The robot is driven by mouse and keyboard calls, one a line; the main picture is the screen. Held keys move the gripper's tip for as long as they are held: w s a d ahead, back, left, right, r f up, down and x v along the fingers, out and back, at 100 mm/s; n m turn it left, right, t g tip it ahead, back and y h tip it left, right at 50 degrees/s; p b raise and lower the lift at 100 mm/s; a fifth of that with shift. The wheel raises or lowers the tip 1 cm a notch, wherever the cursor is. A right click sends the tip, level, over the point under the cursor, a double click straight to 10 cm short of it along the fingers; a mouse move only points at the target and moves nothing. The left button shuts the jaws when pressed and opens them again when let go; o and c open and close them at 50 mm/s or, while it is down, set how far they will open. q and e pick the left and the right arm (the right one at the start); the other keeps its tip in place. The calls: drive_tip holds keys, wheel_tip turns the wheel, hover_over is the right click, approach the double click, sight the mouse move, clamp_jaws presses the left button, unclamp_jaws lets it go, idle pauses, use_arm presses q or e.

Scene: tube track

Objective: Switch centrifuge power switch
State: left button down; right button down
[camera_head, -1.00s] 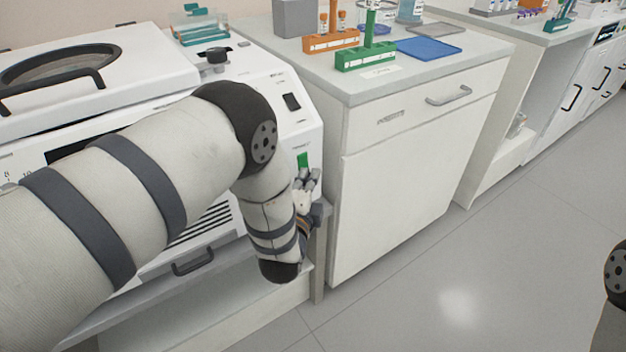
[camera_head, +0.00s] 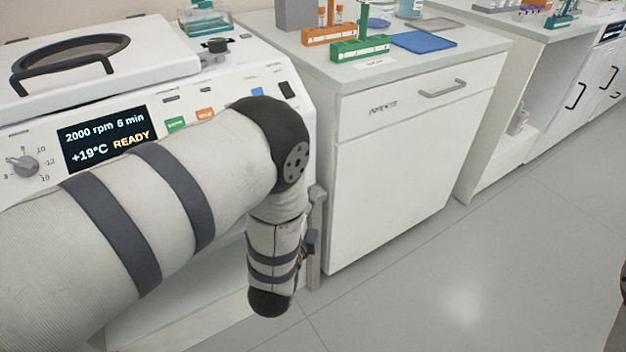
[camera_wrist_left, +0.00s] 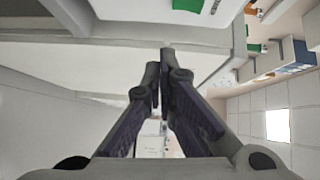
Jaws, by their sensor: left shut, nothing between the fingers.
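The white centrifuge (camera_head: 206,82) stands at the left in the head view. Its display (camera_head: 108,137) is lit and reads 2000 rpm, 6 min, +19°C and READY. A green piece, apparently that switch (camera_wrist_left: 187,4), shows at the top edge of the left wrist view. My left gripper (camera_wrist_left: 162,66) is shut and empty, apart from the green piece. In the head view it is mostly hidden behind my forearm. My right gripper is not in view.
A white cabinet (camera_head: 412,150) stands just right of the centrifuge, with an orange rack (camera_head: 330,36), a green rack (camera_head: 360,47) and a blue tray (camera_head: 424,41) on top. Open grey floor (camera_head: 470,270) lies in front of the cabinets.

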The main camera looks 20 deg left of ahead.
use_arm(q)
drive_tip(key=shift+s+d+f, duration=0.1)
drive_tip(key=shift+s+d, duration=0.05)
drive_tip(key=shift+s, duration=0.7)
drive_tip(key=shift+s+d, duration=0.15)
drive_tip(key=shift+s, duration=0.7)
